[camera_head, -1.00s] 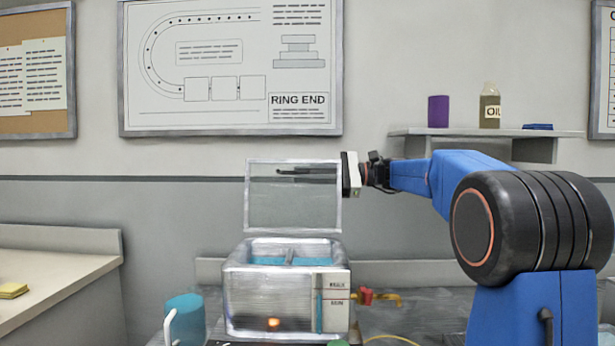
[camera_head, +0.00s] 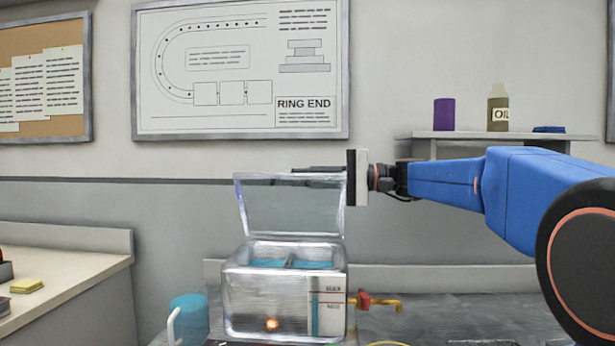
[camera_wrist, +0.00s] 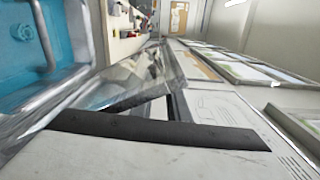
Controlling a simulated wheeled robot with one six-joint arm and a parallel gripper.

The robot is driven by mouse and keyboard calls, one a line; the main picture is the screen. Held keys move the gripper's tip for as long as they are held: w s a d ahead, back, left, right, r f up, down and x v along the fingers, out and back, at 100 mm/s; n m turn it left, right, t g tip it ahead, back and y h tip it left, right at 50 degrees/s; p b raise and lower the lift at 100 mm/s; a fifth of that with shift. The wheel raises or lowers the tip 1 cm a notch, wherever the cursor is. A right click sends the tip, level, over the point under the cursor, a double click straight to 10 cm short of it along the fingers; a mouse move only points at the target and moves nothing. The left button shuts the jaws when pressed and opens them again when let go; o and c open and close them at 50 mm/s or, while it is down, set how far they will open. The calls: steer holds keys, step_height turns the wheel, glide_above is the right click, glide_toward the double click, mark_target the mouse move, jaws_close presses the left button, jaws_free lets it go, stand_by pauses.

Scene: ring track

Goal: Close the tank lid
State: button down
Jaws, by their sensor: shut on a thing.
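The wrist view shows the dark fingers (camera_wrist: 165,118) beside the see-through lid (camera_wrist: 135,82), with the blue liquid (camera_wrist: 25,45) at upper left. The exact contact between fingers and lid is partly hidden.
A blue jug (camera_head: 188,320) with a pale handle stands left of the tank. A red and brass valve (camera_head: 372,301) sticks out on the tank's right. A shelf (camera_head: 480,136) with a purple cylinder and an oil bottle hangs behind my arm.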

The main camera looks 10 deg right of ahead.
mark_target(303, 188)
steer(key=s+n, duration=0.1)
steer(key=s+a+f+n, duration=0.1)
steer(key=s, duration=0.1)
steer(key=s+n, duration=0.2)
steer(key=shift+s+a+f, duration=0.2)
steer(key=shift+a+f, duration=0.15)
steer(key=s+a+f+n, duration=0.2)
steer(key=s+f+n, duration=0.3)
steer(key=f+n, duration=0.3)
steer(key=shift+s+f, duration=0.15)
steer(key=shift+s, duration=0.25)
steer(key=shift+n, duration=0.3)
steer(key=c, duration=1.8)
jaws_free()
steer(key=shift+s, duration=0.15)
steer(key=shift+c, duration=0.2)
steer(key=shift+d, duration=0.1)
